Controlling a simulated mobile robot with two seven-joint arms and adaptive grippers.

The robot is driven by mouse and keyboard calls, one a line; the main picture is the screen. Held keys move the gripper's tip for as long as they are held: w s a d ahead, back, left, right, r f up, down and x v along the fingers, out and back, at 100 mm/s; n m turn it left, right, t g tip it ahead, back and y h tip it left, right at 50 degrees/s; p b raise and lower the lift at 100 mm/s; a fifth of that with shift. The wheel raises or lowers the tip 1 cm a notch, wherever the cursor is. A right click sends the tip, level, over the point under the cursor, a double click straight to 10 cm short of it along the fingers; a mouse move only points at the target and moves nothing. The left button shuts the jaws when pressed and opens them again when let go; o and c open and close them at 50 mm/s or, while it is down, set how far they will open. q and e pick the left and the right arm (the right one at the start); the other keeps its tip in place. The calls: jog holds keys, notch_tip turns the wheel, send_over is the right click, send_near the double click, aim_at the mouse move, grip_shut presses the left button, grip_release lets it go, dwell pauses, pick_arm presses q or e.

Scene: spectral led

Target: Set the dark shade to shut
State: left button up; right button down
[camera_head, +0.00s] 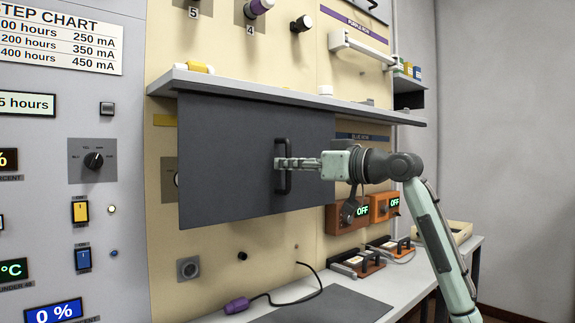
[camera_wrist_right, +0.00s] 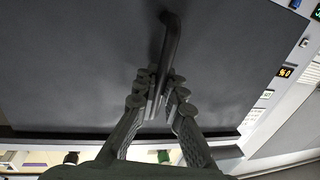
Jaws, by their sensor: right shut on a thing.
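The dark shade (camera_head: 235,155) is a flat dark grey panel hanging under the upper shelf in the head view. It covers part of the beige wall, and a black upright handle (camera_head: 281,184) sits on its right part. My right gripper (camera_head: 283,164) reaches in from the right and is shut on the handle. In the right wrist view the shade (camera_wrist_right: 75,60) fills most of the picture, and the fingers of my right gripper (camera_wrist_right: 160,95) close around the handle (camera_wrist_right: 170,40). What lies behind the shade is hidden. My left gripper is not in view.
The shelf (camera_head: 290,98) runs just above the shade. Below are a counter with a dark mat (camera_head: 335,306), a purple-ended cable (camera_head: 237,305) and orange boxes reading OFF (camera_head: 345,213). A grey control panel (camera_head: 60,195) with switches and displays stands at left.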

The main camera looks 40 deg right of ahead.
jog(key=shift+a+f, duration=0.1)
jog(key=shift+a, duration=0.15)
jog(key=c, duration=1.6)
grip_release()
jog(key=shift+a, duration=0.1)
jog(key=shift+s, duration=0.1)
jog(key=v, duration=1.2)
jog(key=shift+d, duration=0.2)
